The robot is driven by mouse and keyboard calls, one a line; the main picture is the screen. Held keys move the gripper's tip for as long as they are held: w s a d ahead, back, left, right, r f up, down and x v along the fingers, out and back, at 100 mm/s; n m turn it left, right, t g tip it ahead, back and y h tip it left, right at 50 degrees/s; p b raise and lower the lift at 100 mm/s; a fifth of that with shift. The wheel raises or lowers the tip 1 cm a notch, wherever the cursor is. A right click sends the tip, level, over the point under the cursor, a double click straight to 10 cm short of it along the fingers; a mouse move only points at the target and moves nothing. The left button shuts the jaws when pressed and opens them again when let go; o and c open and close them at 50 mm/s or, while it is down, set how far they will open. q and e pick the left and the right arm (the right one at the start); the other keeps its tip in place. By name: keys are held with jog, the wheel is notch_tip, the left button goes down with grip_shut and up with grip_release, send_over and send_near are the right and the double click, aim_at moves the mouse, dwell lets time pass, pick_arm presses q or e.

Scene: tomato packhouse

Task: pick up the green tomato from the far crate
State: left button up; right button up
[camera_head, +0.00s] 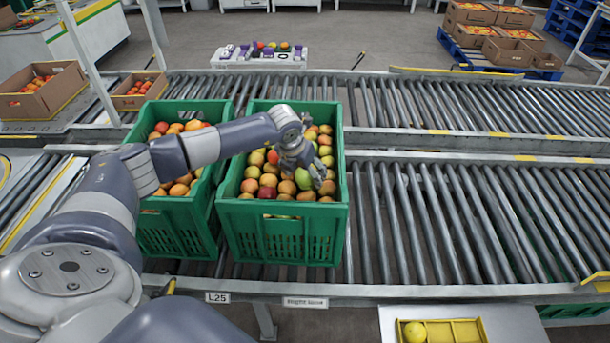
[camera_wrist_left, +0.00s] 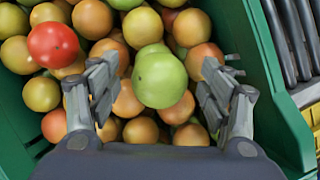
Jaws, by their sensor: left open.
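A green crate (camera_head: 282,240) full of tomatoes stands on the near roller conveyor, right of a second green crate (camera_head: 176,240). My left gripper (camera_head: 305,174) is over the tomatoes in the right-hand crate, toward its right side. It is open and points down. A green tomato (camera_wrist_left: 160,78) lies on top of the pile, between the open fingers (camera_wrist_left: 158,92) as seen in the left wrist view. It also shows partly at the fingers in the head view (camera_head: 303,180). Whether a finger touches it I cannot tell. My right gripper is not in view.
Orange, red and yellowish tomatoes (camera_wrist_left: 92,18) crowd around the green one, with a red tomato (camera_wrist_left: 53,45) to the left. The crate wall (camera_wrist_left: 270,90) is close on the right. The rollers rightward are clear.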

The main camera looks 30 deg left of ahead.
pick_arm(q)
jog(key=c, duration=0.9)
jog(key=shift+o, duration=0.2)
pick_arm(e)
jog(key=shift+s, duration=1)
pick_arm(q)
jog(key=shift+r, duration=0.1)
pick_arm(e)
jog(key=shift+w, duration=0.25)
